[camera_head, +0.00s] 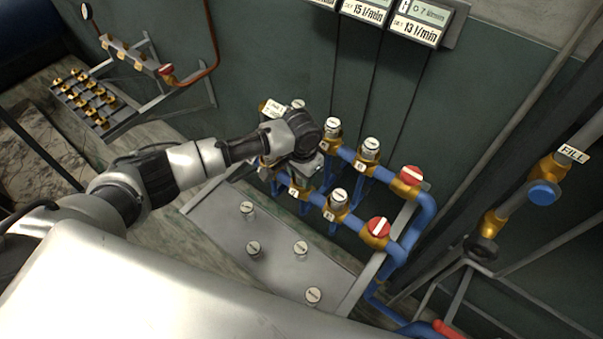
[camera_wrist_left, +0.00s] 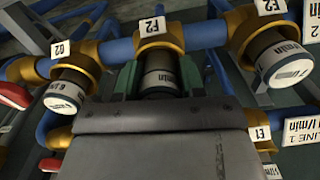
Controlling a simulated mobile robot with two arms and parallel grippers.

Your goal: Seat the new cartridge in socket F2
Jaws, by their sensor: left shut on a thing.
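My left gripper (camera_head: 298,166) is over the blue pipe rack, its fingers mostly hidden by my wrist in the head view. In the left wrist view its green-edged fingers (camera_wrist_left: 160,84) are shut on a pale cartridge (camera_wrist_left: 160,68) with dark printing. The cartridge is in line with the brass socket F2 (camera_wrist_left: 157,40), under the F2 label (camera_wrist_left: 152,26), and its far end meets the collar. I cannot tell how deep it sits. My right gripper is not in view.
Neighbouring sockets G2 (camera_wrist_left: 78,68) and E2 (camera_wrist_left: 262,35) hold cartridges close on both sides. Red valve handles (camera_head: 411,175) stand at the rack's right end. A grey tray (camera_head: 215,220) below bears several loose cartridges. A blue FILL valve (camera_head: 543,192) is at right.

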